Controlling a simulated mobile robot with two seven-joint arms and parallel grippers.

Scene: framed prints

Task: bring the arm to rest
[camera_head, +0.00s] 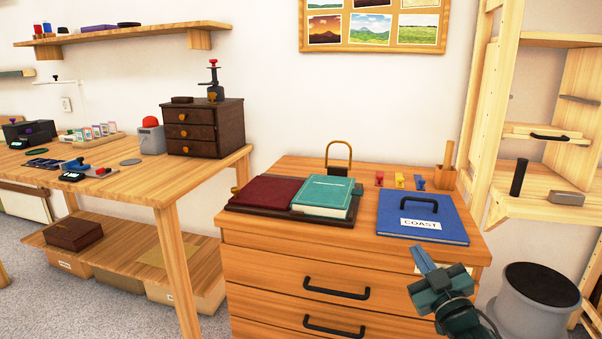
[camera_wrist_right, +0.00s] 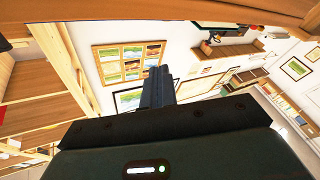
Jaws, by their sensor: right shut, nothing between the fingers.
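My right gripper (camera_head: 424,259) is in front of the drawer cabinet (camera_head: 290,260), near its right front edge. It is shut and empty, with its fingers pointing up toward the cabinet top. In the right wrist view the closed fingers (camera_wrist_right: 158,88) show against the wall, with nothing held between them. My left gripper is in neither view.
On the cabinet lie a blue COAST binder (camera_head: 420,217), a teal book (camera_head: 327,194) and a dark red book (camera_head: 266,191). A grey bin (camera_head: 525,307) stands right of my right arm. A wooden workbench (camera_head: 120,183) is at left, shelving (camera_head: 540,205) at right.

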